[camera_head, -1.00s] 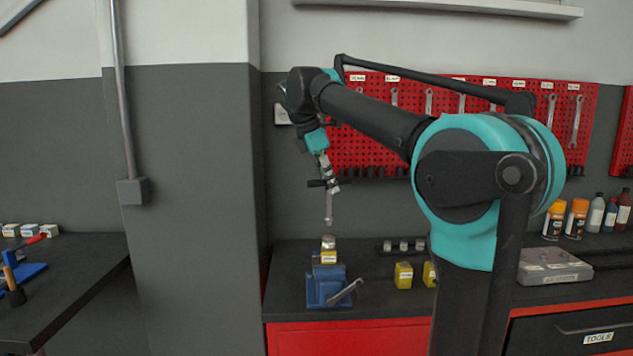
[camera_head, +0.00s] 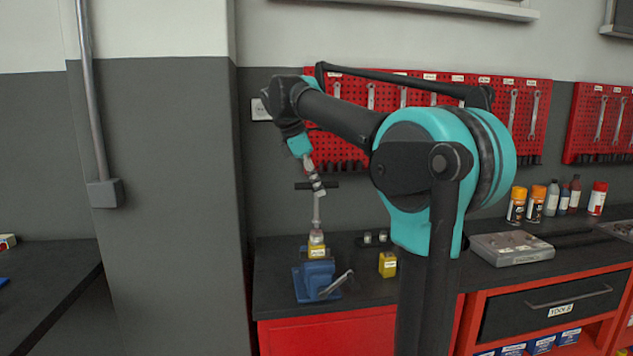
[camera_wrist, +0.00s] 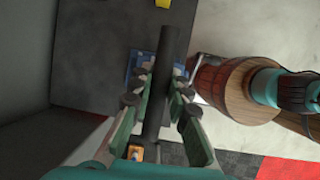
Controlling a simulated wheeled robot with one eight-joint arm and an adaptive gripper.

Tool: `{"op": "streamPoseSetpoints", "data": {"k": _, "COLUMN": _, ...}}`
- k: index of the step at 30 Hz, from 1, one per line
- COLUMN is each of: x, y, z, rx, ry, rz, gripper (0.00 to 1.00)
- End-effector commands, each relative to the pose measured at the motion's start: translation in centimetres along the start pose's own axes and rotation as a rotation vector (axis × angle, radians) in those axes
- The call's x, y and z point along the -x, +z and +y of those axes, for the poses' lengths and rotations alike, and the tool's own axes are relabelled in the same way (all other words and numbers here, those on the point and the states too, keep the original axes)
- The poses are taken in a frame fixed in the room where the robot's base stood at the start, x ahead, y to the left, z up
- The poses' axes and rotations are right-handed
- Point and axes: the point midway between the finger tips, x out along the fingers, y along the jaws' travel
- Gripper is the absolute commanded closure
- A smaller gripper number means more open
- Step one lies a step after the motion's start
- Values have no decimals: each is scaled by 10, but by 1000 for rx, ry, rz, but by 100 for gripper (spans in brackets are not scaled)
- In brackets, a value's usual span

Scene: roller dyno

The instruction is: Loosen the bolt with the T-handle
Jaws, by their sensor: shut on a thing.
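My gripper (camera_head: 317,184) is shut on the black crossbar of the T-handle (camera_head: 316,209). The handle's metal shaft hangs down, nearly upright, over the blue vise (camera_head: 317,282). In the wrist view the black crossbar of the T-handle (camera_wrist: 164,70) runs lengthwise between the fingers of my gripper (camera_wrist: 158,100). The blue vise (camera_wrist: 139,66) is partly behind it; the bolt is hidden there.
Another yellow block (camera_head: 388,265) and small metal parts (camera_head: 375,238) stand right of the vise on the dark bench (camera_head: 275,262). A grey case (camera_head: 511,248) and several bottles lie farther right. A red tool board (camera_head: 345,135) hangs behind. A grey pillar (camera_head: 155,180) stands left.

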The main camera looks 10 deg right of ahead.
Motion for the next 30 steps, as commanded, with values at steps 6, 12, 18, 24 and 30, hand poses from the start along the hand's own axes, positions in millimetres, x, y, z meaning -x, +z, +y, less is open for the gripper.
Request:
{"op": "streamPoseSetpoints", "data": {"k": 6, "x": -4, "y": -3, "z": 1, "rx": 0, "ry": 0, "rz": 0, "gripper": 100}}
{"op": "streamPoseSetpoints", "data": {"k": 12, "x": -4, "y": -3, "z": 1, "rx": 0, "ry": 0, "rz": 0, "gripper": 100}}
{"op": "streamPoseSetpoints", "data": {"k": 18, "x": -5, "y": -4, "z": 1, "rx": 0, "ry": 0, "rz": 0, "gripper": 100}}
{"op": "streamPoseSetpoints", "data": {"k": 24, "x": -5, "y": -4, "z": 1, "rx": 0, "ry": 0, "rz": 0, "gripper": 100}}
{"op": "streamPoseSetpoints", "data": {"k": 30, "x": -8, "y": -5, "z": 1, "rx": 0, "ry": 0, "rz": 0, "gripper": 100}}
